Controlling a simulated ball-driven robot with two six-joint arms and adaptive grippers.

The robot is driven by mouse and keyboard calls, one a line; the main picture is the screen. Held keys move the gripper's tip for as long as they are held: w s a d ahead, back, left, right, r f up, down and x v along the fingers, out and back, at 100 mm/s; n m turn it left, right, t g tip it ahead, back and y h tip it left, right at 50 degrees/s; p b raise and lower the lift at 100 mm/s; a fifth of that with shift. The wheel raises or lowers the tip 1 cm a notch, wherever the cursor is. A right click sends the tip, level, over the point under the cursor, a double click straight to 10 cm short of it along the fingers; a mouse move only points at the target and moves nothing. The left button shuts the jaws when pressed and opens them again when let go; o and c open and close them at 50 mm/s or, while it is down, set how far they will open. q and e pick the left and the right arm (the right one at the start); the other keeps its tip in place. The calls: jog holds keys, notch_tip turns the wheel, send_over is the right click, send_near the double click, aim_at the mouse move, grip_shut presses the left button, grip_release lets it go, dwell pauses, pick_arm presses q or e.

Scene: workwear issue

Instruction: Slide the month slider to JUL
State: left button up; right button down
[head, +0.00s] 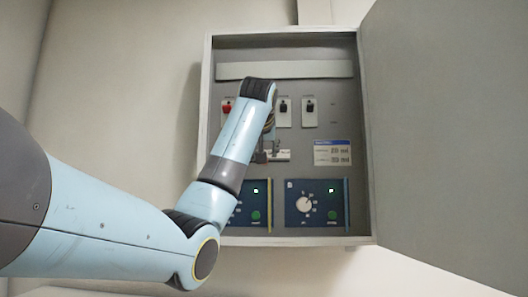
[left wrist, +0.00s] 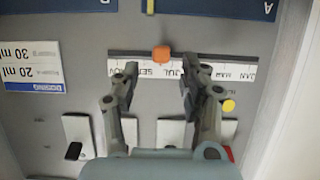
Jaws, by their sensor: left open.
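The month slider's orange knob (left wrist: 161,53) sits above the white month scale (left wrist: 143,70) in the left wrist view, which shows the panel upside down. The knob is between the SEP and JUL labels. In the head view the scale (head: 283,155) is partly hidden by my left arm, and I cannot make out the knob there. My left gripper (left wrist: 159,72) is open and empty, its fingers on either side of the knob with gaps. In the head view the gripper (head: 268,152) is in front of the scale. My right gripper is not in view.
The scale is in a grey cabinet (head: 205,100) with its door (head: 440,120) open at the right. Switches (head: 308,112) are above, blue dial panels (head: 330,215) below, and a dosing label (head: 332,153) to the right. A yellow round part (left wrist: 228,105) is near one finger.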

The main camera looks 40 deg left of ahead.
pick_arm(q)
jog(key=p+x, duration=0.1)
jog(key=x, duration=0.2)
jog(key=shift+w+a+f, duration=0.2)
jog(key=shift+a, duration=0.05)
grip_shut()
